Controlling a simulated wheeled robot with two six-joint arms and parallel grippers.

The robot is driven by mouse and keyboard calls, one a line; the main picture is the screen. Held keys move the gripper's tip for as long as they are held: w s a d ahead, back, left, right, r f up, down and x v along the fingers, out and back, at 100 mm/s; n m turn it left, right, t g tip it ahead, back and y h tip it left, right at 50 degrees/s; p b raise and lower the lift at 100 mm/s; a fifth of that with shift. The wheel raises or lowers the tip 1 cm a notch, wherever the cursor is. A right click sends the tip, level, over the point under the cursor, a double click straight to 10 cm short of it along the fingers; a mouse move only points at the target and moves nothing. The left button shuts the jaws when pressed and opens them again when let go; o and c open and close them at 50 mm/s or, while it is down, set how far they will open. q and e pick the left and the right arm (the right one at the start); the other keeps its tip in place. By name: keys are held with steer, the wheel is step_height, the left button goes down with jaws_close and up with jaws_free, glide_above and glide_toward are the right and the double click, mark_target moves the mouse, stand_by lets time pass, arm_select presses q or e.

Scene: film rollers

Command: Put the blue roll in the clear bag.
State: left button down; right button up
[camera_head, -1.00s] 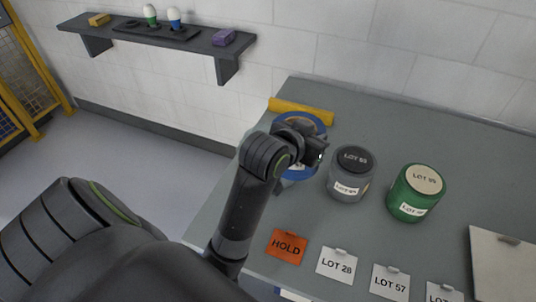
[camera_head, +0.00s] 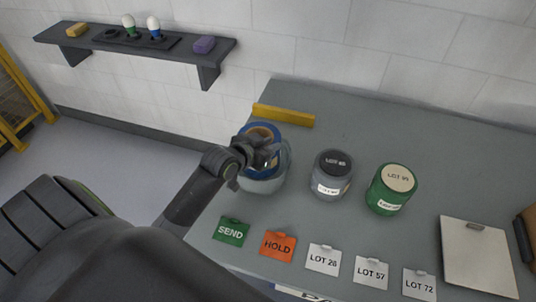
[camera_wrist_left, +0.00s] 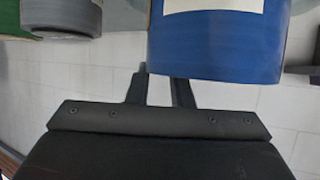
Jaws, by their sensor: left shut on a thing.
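The blue roll (camera_head: 260,131) is at the left end of the grey table, in front of a yellow bar. My left gripper (camera_head: 264,156) is shut on it from the front. The roll also fills the upper right of the left wrist view (camera_wrist_left: 215,48), with my left fingers (camera_wrist_left: 160,90) at its lower edge. The clear bag (camera_head: 285,168) shows as a pale see-through shape around and below the roll. My gripper covers part of both, and I cannot tell how deep the roll sits in the bag. My right gripper is out of view.
A grey roll (camera_head: 332,174) and a green roll (camera_head: 389,192) stand to the right. Along the front lie SEND (camera_head: 231,231), HOLD (camera_head: 278,246) and several white lot cards. The yellow bar (camera_head: 284,116) lies behind. A clipboard (camera_head: 478,258) lies at the right.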

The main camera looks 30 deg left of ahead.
arm_select(q)
steer(key=shift+f, duration=2)
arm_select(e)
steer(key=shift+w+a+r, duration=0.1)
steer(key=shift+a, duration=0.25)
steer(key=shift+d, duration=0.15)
arm_select(q)
steer(key=c, duration=1.3)
jaws_free()
steer(key=shift+f, duration=0.1)
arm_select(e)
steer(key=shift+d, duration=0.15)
arm_select(q)
steer(key=shift+b+v, duration=0.4)
steer(key=shift+v, duration=5.65)
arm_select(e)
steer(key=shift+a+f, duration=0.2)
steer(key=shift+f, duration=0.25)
